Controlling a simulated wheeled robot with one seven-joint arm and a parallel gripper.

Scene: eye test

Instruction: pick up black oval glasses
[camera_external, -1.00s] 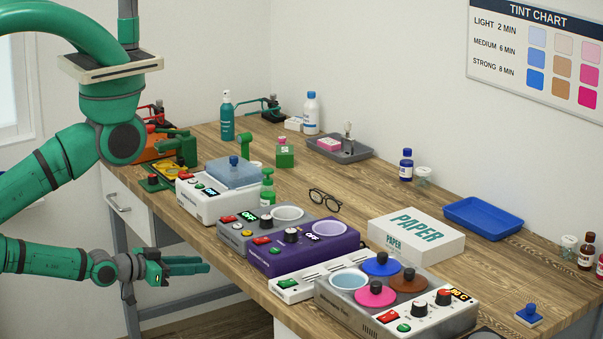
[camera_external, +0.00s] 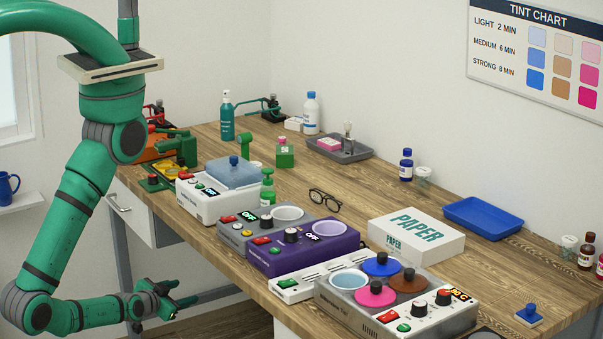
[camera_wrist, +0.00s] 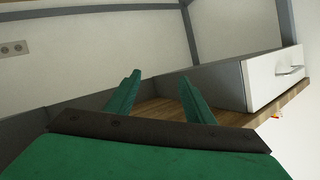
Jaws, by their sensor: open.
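A pair of black oval glasses (camera_external: 325,200) lies on the wooden tabletop in the external view, between the purple device and the back of the table. My gripper (camera_external: 183,299) is in front of the table, lower than its top, well to the left of the glasses and apart from them. In the wrist view my gripper's green fingers (camera_wrist: 160,97) stand apart with nothing between them. The glasses do not show in the wrist view.
A purple device (camera_external: 303,245) and a grey device (camera_external: 236,238) stand at the front edge before the glasses. A white paper box (camera_external: 416,240) lies to their right. The wooden table (camera_external: 385,190) is clear behind the glasses. A white drawer (camera_external: 130,208) is under the table's left end.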

